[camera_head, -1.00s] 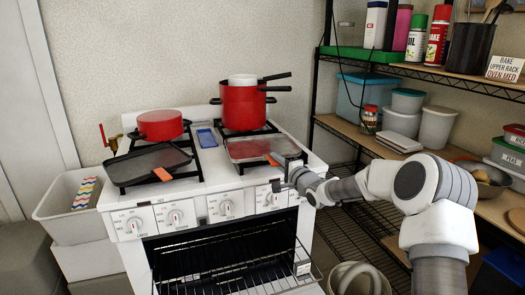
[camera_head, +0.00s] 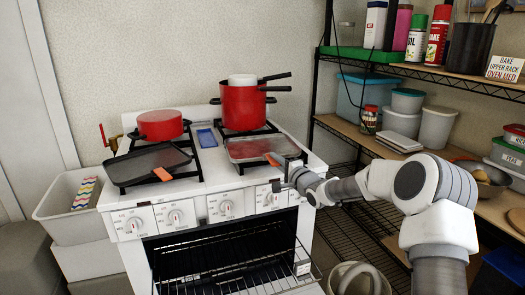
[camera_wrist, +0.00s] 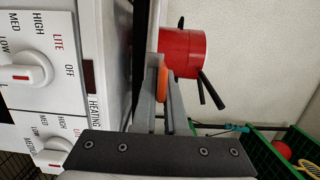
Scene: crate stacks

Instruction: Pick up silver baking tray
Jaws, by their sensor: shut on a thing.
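The silver baking tray (camera_head: 255,150) lies flat over the right front burner of the white stove, with an orange piece (camera_head: 272,159) at its front edge. My gripper (camera_head: 282,169) is at the tray's front right, above the stove knobs. In the wrist view my gripper (camera_wrist: 163,100) has its fingers close together on the tray's edge, seen nearly edge-on beside the orange piece (camera_wrist: 162,82). My gripper is shut on the tray. The exact contact is partly hidden by the fingers and the arm.
A tall red pot (camera_head: 243,108) stands behind the tray. A dark pan (camera_head: 146,163) and a lower red pot (camera_head: 160,124) occupy the left burners. A blue item (camera_head: 206,138) lies between. The oven (camera_head: 230,255) is open below. A wire shelf (camera_head: 375,148) stands right.

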